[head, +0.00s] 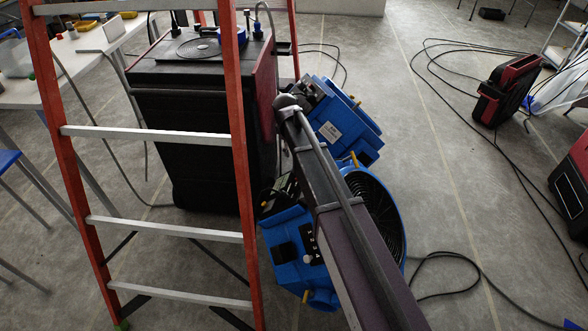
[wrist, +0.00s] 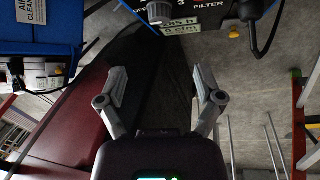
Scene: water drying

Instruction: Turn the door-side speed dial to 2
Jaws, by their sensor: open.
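A grey round speed dial (wrist: 158,12) sits on a black control panel at the top of the wrist view, partly cut off by the frame edge. A "3" is printed to its right, and "FILTER" farther right. Its pointer setting cannot be read. My gripper (wrist: 162,78) is open and empty, with its fingers below the dial in the picture and apart from it. In the head view, a near blue machine (head: 285,228) and a far blue machine (head: 352,128) stand beside my arm. Which of them carries this dial, and whether it is the door-side one, I cannot tell.
An orange ladder (head: 238,150) stands in front at the left, with a large black unit (head: 190,110) behind it. Cables (head: 455,150) lie across the floor at the right. Red-and-black machines (head: 508,88) stand at the right. The floor between is mostly open.

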